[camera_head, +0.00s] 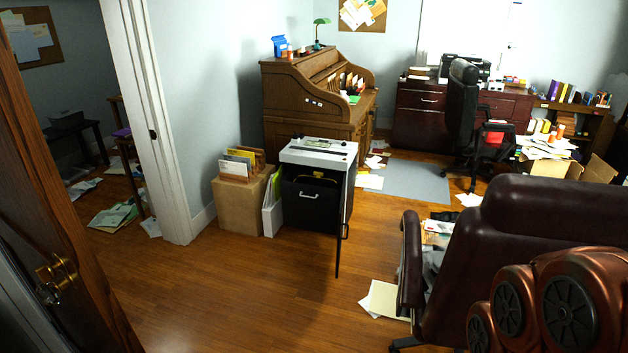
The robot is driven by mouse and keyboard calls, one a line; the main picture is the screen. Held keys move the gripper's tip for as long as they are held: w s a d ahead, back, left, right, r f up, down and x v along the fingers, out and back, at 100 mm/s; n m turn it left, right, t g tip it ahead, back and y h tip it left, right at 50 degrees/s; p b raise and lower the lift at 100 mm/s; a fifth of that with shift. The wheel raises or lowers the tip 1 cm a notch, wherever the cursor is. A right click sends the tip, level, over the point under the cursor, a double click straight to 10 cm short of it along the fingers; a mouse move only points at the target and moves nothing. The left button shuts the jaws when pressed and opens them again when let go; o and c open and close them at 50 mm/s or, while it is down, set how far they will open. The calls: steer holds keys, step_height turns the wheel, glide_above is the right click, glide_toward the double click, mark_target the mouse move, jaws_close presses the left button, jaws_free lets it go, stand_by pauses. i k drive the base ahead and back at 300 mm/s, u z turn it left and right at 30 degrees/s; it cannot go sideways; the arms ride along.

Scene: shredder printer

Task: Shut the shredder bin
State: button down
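The shredder stands on the wood floor near the middle of the view, with a white top (318,152) and a dark body. Its door (345,215) is hinged at the right side and swung open toward me, seen nearly edge-on, with a handle on it. Inside is the black bin (300,206) with a light handle on its front. How far the bin sits in the body is hard to tell. My gripper is not in view; only reddish-brown parts of my arm show at the bottom right.
A cardboard box (238,204) with folders and a white file holder (272,208) stand left of the shredder. A dark armchair (540,250) fills the right, with papers (385,300) beside it. Open floor (250,290) lies in front. A wooden door (60,220) stands at left.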

mark_target(309, 207)
steer(key=i, duration=1.4)
steer(key=u, duration=0.95)
steer(key=i, duration=2.3)
steer(key=u, duration=0.45)
